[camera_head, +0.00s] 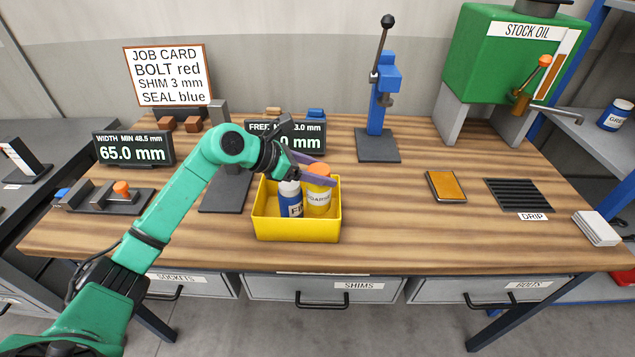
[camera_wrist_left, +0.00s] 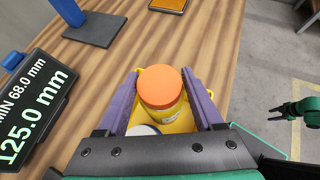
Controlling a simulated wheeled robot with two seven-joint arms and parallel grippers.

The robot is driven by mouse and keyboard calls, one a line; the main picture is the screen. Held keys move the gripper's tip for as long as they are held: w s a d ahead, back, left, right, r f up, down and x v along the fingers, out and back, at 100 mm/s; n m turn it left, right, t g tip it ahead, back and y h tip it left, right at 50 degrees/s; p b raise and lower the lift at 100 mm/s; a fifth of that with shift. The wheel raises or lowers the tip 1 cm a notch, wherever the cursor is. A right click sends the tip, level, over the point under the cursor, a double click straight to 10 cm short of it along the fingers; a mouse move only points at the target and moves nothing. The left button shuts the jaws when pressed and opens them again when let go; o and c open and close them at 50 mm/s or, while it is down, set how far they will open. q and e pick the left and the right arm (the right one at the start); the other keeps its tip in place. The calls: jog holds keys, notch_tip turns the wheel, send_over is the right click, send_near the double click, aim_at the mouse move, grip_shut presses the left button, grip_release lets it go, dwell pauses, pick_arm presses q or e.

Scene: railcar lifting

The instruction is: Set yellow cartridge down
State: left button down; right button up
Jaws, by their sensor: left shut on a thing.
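The yellow cartridge (camera_head: 318,200) has an orange cap and a pale label. It stands upright in the yellow bin (camera_head: 297,230) on the workbench, beside a blue cartridge (camera_head: 290,200) with a white cap. My left gripper (camera_head: 318,172) reaches down over the bin, shut on the yellow cartridge near its cap. In the left wrist view the orange-capped cartridge (camera_wrist_left: 162,98) sits between the two purple fingers. The bin wall hides its base, so I cannot tell whether it touches the bin floor. My right gripper (camera_wrist_left: 285,112) shows small at the right of the left wrist view.
Behind the bin are display panels (camera_head: 134,147) and a blue lever press (camera_head: 380,110). A green stock oil tank (camera_head: 500,65) stands back right. An orange-topped pad (camera_head: 446,187) and a drip grate (camera_head: 520,194) lie right. Bench between bin and pad is clear.

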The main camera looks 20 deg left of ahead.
aim_at(318, 198)
pick_arm(q)
jog(key=f, duration=0.2)
jog(key=f+p, duration=0.1)
jog(key=f, duration=0.1)
jog(key=shift+w+d+f, duration=0.1)
jog(key=shift+w+d, duration=0.05)
jog(key=shift+w, duration=0.05)
jog(key=shift+f, duration=0.15)
jog(key=shift+f+b, duration=0.15)
jog(key=shift+b, duration=0.15)
jog(key=shift+c, duration=0.2)
grip_release()
jog(key=shift+s, duration=0.1)
